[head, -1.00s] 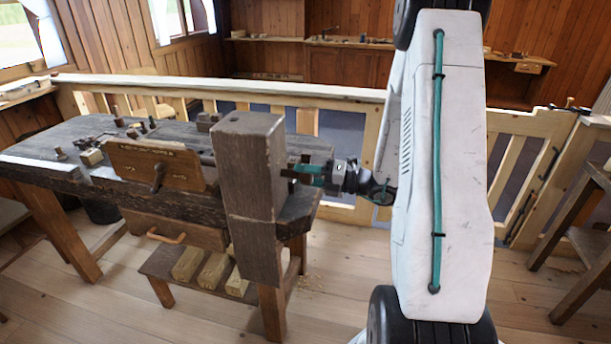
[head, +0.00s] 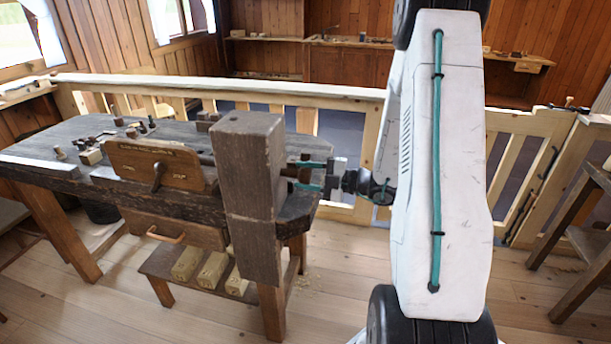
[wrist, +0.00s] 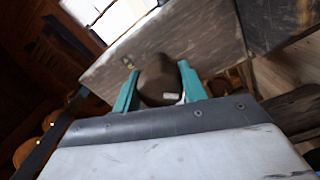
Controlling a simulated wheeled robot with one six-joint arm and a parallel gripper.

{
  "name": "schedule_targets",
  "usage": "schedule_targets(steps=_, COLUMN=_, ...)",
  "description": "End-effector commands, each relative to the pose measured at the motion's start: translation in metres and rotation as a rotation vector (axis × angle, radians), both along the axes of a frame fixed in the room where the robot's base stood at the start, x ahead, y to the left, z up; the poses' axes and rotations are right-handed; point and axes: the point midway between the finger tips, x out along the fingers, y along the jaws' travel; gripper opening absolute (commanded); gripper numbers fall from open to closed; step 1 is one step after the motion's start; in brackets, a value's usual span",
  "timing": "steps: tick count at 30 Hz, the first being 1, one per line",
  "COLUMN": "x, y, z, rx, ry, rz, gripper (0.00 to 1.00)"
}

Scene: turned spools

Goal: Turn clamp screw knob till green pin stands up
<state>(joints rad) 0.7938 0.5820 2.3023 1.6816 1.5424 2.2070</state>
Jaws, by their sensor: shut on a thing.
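The clamp screw knob is a dark brown rounded piece (wrist: 158,82) with a small pale mark, in the middle of the wrist view. My gripper (wrist: 160,85) has one teal finger on each side of it and is shut on it. In the head view my gripper (head: 311,174) reaches in from the right beside the thick wooden post (head: 248,180), its fingers one above the other. The knob is mostly hidden there by the post and fingers. I cannot make out a green pin in either view.
The dark workbench (head: 60,145) carries a lettered board (head: 190,172) with a peg and several small wooden pieces. A wooden railing (head: 240,88) runs behind it. A stool (head: 582,190) stands at the far right. The floor in front is clear.

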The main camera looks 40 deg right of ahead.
Motion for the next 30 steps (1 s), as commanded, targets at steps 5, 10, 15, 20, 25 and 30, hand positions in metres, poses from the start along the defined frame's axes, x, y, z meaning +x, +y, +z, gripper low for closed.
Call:
schedule_targets(steps=5, x=-0.0010, y=-0.0008, z=-0.0016, rx=0.033, ry=0.029, rz=-0.003, gripper=0.19)
schedule_targets(steps=10, x=-0.0011, y=-0.0007, z=-0.0018, rx=0.044, ry=0.039, rz=-0.003, gripper=0.19)
schedule_targets(steps=15, x=-0.0011, y=-0.0007, z=-0.0019, rx=0.045, ry=0.040, rz=-0.003, gripper=0.19)
schedule_targets(steps=20, x=-0.0012, y=-0.0006, z=-0.0019, rx=0.044, ry=0.039, rz=-0.003, gripper=0.45)
schedule_targets(steps=25, x=-0.0006, y=0.0000, z=-0.0015, rx=0.044, ry=0.038, rz=-0.001, gripper=0.64)
schedule_targets(steps=30, x=-0.0004, y=0.0005, z=-0.0009, rx=0.043, ry=0.036, rz=0.001, gripper=0.64)
